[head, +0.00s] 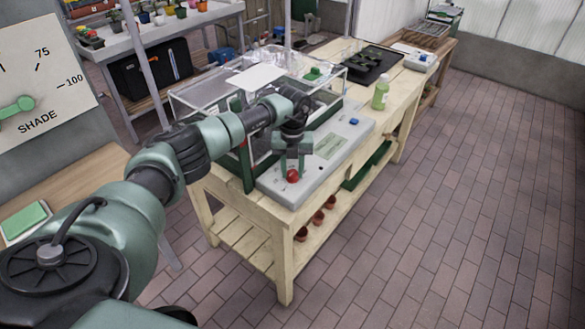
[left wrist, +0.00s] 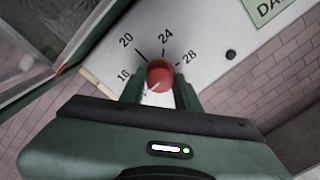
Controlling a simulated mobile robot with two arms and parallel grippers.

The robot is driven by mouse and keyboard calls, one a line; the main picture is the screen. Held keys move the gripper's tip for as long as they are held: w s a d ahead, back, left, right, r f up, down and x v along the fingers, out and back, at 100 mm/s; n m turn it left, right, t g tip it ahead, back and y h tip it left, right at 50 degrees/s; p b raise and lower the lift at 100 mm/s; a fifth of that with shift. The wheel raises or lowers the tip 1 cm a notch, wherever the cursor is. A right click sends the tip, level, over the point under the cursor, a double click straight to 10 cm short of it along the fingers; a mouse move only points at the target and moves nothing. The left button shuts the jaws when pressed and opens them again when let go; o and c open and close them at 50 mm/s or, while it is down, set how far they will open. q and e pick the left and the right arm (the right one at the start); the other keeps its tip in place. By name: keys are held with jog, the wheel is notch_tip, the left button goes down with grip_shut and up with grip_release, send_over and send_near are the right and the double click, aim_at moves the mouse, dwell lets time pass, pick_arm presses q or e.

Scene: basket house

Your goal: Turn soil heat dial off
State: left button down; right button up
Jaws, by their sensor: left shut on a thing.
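The heat dial is a red round knob (head: 293,176) on the near end of a grey control panel (head: 285,190). My left gripper (head: 293,168) reaches down onto it and is shut on the dial. In the left wrist view the red knob (left wrist: 160,74) sits between the two green fingers of the gripper (left wrist: 160,88). The numbers 16, 20, 24 and 28 show around its far side. A pale line shows on the knob's lower part; its exact setting is unclear. The near side of the scale is hidden by the gripper. My right gripper is not in view.
A glass-walled case (head: 200,97) stands behind the panel on a wooden bench (head: 300,214). A blue button (head: 354,121) and green bottle (head: 380,96) are farther along. A shade dial board (head: 45,75) is at left. The brick floor at right is clear.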

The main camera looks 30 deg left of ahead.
aim_at(293, 172)
pick_arm(q)
jog(key=shift+r+n, duration=0.1)
jog(key=shift+n, duration=0.5)
jog(key=shift+w, duration=0.1)
jog(key=c, duration=1)
grip_release()
notch_tip(293, 172, up, 8)
jog(key=shift+f+b, duration=0.15)
jog(key=shift+b, duration=0.5)
